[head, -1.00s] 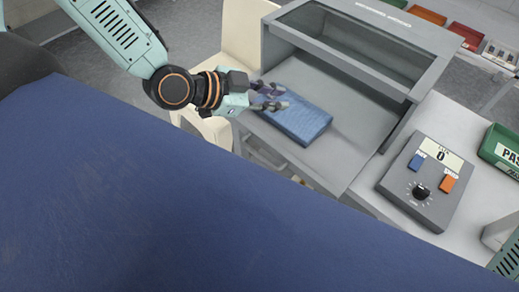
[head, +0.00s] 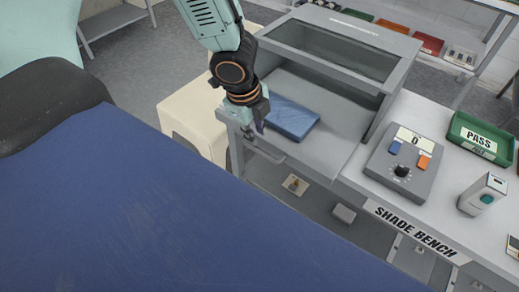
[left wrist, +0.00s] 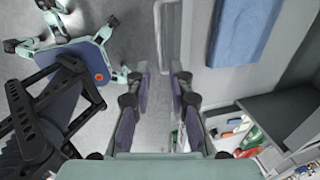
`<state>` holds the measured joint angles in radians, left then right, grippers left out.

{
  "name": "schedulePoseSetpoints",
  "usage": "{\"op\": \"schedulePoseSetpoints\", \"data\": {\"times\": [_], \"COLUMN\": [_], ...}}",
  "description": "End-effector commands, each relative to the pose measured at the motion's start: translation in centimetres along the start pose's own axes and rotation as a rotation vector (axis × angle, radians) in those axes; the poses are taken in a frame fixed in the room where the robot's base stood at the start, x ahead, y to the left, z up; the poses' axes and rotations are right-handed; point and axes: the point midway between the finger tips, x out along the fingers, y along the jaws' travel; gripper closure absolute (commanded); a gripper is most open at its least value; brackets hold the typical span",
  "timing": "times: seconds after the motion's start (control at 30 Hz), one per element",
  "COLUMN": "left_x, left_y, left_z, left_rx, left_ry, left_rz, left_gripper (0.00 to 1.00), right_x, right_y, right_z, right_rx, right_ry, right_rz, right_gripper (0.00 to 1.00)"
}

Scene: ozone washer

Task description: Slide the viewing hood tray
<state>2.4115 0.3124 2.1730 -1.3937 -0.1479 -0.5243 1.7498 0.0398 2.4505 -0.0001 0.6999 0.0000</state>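The grey viewing hood (head: 350,27) stands on the bench with a dark glass window in its top. Its tray (head: 325,147) is a flat grey floor under the hood, with a blue folded cloth or pad (head: 290,118) lying on it. A thin grey bar handle (head: 267,153) sticks out from the tray's front edge. My left gripper (head: 253,130) points down at the tray's front left corner, close to the handle. In the left wrist view, its fingers (left wrist: 160,95) are apart and empty. The handle (left wrist: 168,40) lies ahead, roughly in line with the gap. My right gripper is out of view.
A control box (head: 402,165) with a dial and two buttons sits right of the hood. A green PASS bin (head: 480,138) and a small white device (head: 482,194) stand farther right. A cream cabinet (head: 190,125) is left of the bench. Floor shows in front.

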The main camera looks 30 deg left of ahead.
Motion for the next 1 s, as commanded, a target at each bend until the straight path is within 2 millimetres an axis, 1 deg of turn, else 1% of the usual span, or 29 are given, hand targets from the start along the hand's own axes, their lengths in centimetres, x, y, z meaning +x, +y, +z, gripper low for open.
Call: {"op": "schedulePoseSetpoints", "data": {"times": [0.1,0.23,0.5,0.7,0.83,1.0], "left_x": [0.2,1.2,5.2,7.2,7.8,7.9], "left_y": [0.3,0.2,0.3,0.4,0.5,0.6], "left_z": [0.8,1.0,1.0,0.9,0.9,0.8], "left_rx": [-0.022,-0.032,-0.030,-0.029,-0.028,-0.028], "left_ry": [-0.029,-0.031,-0.030,-0.028,-0.028,-0.027], "left_rz": [0.017,0.018,0.018,0.018,0.018,0.017], "left_gripper": [0.79,0.79,0.79,0.79,0.79,0.79], "right_x": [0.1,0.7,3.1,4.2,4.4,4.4], "right_y": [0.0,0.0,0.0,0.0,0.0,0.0], "right_z": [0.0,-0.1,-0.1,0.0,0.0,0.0], "right_rx": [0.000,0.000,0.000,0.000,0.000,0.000], "right_ry": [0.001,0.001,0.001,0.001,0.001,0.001], "right_rz": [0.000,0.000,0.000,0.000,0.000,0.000], "right_gripper": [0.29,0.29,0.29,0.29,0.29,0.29]}}
